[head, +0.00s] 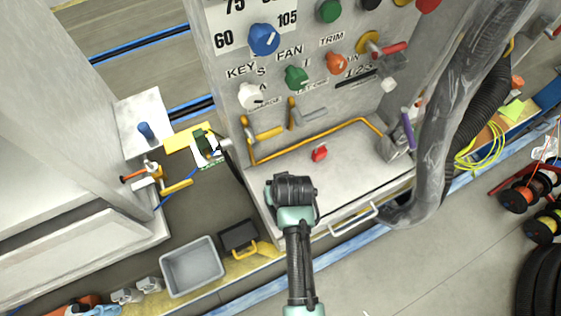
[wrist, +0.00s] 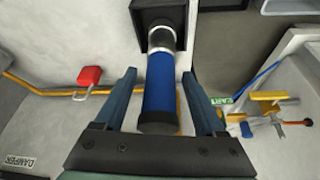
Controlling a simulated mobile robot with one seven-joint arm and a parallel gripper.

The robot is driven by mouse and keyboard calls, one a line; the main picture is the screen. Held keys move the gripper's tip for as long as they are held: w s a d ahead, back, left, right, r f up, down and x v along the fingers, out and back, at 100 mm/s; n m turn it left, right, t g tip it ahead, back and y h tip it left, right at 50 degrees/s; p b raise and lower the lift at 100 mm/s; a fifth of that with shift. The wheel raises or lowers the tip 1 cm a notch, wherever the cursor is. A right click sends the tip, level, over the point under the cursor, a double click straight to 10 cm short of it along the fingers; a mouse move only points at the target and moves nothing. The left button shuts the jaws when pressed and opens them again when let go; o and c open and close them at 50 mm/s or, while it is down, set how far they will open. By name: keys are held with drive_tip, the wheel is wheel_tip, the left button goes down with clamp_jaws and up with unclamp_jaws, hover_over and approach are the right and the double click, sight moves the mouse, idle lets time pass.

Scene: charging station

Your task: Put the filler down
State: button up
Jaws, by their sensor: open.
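The filler, which I take to be the blue cylinder with black ends and pale bands (wrist: 159,84), is in the middle of the wrist view. Its far end meets a black square holder (wrist: 160,16); how deep it sits there I cannot tell. My gripper (wrist: 160,76) is open, with one finger on each side of the cylinder and visible gaps between. In the head view my gripper (head: 290,190) is over the pale ledge of the panel cabinet, and the cylinder is hidden there.
A red switch (head: 319,153) and an orange pipe (head: 330,132) lie beyond my gripper. The knobbed panel (head: 300,60) rises behind. A thick grey hose (head: 450,110) hangs on the right. A grey bin (head: 191,266) and a dark box (head: 239,236) stand lower left.

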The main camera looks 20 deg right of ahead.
drive_tip(key=v, duration=1.2)
drive_tip(key=shift+p, duration=0.45)
drive_tip(key=shift+r, duration=0.15)
drive_tip(key=shift+s, duration=0.1)
